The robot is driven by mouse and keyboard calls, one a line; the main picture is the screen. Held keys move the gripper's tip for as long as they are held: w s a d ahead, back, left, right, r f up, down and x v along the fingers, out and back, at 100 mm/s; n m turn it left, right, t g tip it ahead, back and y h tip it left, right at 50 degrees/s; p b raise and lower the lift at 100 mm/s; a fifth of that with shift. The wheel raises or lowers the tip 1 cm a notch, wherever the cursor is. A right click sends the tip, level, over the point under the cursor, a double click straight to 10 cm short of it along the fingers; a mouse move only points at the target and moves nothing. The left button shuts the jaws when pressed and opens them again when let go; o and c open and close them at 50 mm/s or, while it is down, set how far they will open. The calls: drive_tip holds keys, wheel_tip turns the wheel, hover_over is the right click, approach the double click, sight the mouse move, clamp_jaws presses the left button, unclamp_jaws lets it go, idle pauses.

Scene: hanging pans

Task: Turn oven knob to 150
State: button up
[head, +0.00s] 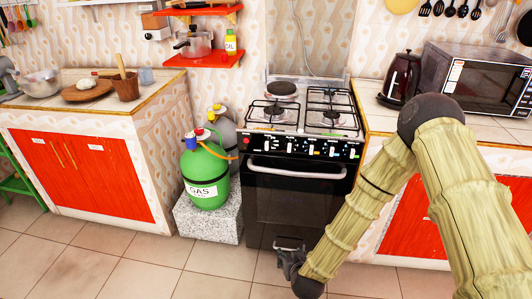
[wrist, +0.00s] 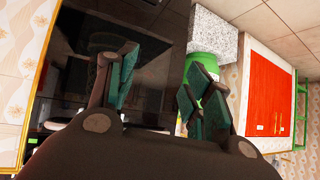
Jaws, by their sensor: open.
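The oven (head: 293,199) stands in the middle of the head view, with a black door and a light handle (head: 297,168). Its control panel (head: 301,147) runs above the handle with a row of several knobs; their markings are too small to read. My gripper (head: 290,246) is low in front of the oven door, well below the panel. In the wrist view my gripper (wrist: 155,85) is open, with its two green-padded fingers apart and nothing between them. The dark oven door (wrist: 105,60) lies behind the fingers, and the picture is turned sideways.
A green gas bottle (head: 206,172) stands on a speckled block (head: 207,217) left of the oven. Counters with red doors flank both sides. A dark kettle (head: 400,78) and a microwave (head: 478,80) stand on the right counter. The tiled floor in front is clear.

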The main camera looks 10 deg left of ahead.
drive_tip(key=w+a+r+t+b, duration=0.1)
drive_tip(key=w+a+r+t, duration=0.1)
drive_tip(key=w+a+r, duration=0.3)
drive_tip(key=w+a+r+t+b, duration=0.1)
drive_tip(key=w+a+r+t, duration=0.15)
drive_tip(key=w, duration=0.35)
drive_tip(key=m+t+h+b, duration=0.3)
drive_tip(key=t, duration=0.1)
approach(267, 144)
drive_tip(key=w, duration=0.9)
drive_tip(key=shift+w+a+r, duration=0.1)
drive_tip(key=shift+w+r, duration=0.15)
drive_tip(key=c, duration=1)
